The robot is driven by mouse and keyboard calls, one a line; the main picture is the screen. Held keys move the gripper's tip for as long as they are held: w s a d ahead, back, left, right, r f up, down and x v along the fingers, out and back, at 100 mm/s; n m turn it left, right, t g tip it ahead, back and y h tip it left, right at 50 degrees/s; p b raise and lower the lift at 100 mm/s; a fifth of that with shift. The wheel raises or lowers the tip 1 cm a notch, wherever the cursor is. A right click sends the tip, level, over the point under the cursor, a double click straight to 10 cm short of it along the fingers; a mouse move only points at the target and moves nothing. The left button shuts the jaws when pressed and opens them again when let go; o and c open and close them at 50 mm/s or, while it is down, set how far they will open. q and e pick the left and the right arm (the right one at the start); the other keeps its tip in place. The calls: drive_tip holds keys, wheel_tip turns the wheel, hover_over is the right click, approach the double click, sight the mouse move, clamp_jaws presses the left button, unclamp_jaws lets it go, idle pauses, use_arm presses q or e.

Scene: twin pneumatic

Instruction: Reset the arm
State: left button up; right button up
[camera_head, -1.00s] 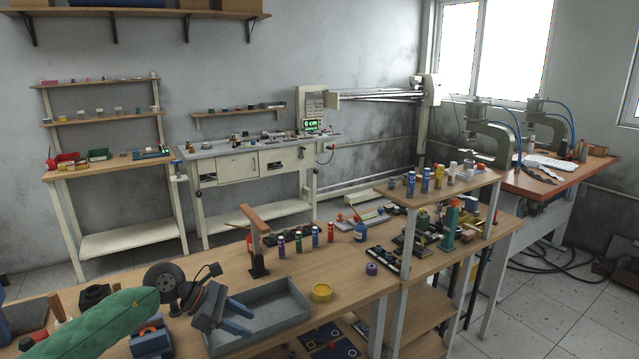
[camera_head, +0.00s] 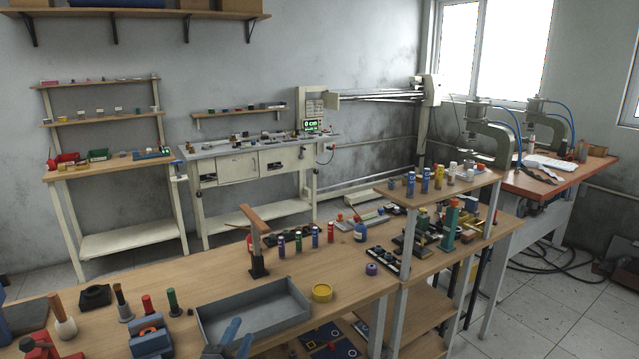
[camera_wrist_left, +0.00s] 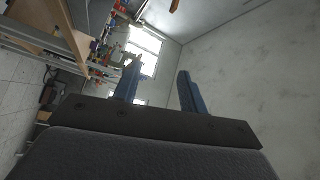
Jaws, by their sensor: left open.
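My left gripper (camera_head: 232,341) shows only by its blue fingers at the bottom edge of the head view. They are spread apart with nothing between them, in front of the near side of the grey tray (camera_head: 205,327). The rest of my left arm is out of that view. In the left wrist view the two blue fingers (camera_wrist_left: 160,72) stand apart and empty, with the wall and window beyond them. That view is tilted sideways. My right gripper is in neither view.
Bare wood lies left of the stand.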

use_arm(q)
drive_tip(key=s+a+f+n+g+y, duration=0.25)
drive_tip(key=s+f+n+g, duration=0.2)
drive_tip(key=f, duration=0.25)
drive_tip(key=s+a+f+n+g+y, duration=0.2)
drive_tip(key=s+f+n+g+y, duration=0.1)
drive_tip(key=s+f+n, duration=0.3)
drive_tip(key=s+f+n+g+h, duration=0.15)
drive_tip(key=s+f+g, duration=0.3)
drive_tip(key=s, duration=0.55)
drive_tip(key=s+f+n+g, duration=0.35)
drive_tip(key=s+f, duration=0.25)
drive_tip(key=s, duration=0.3)
drive_tip(key=s+d+f+g, duration=0.1)
drive_tip(key=d+f, duration=0.2)
drive_tip(key=f, duration=0.3)
drive_tip(key=s+d+f+g+h, duration=0.1)
drive_tip(key=d+f, duration=0.2)
drive_tip(key=f, duration=0.4)
drive_tip(key=shift+s+m, duration=0.3)
drive_tip(key=shift+m, duration=0.15)
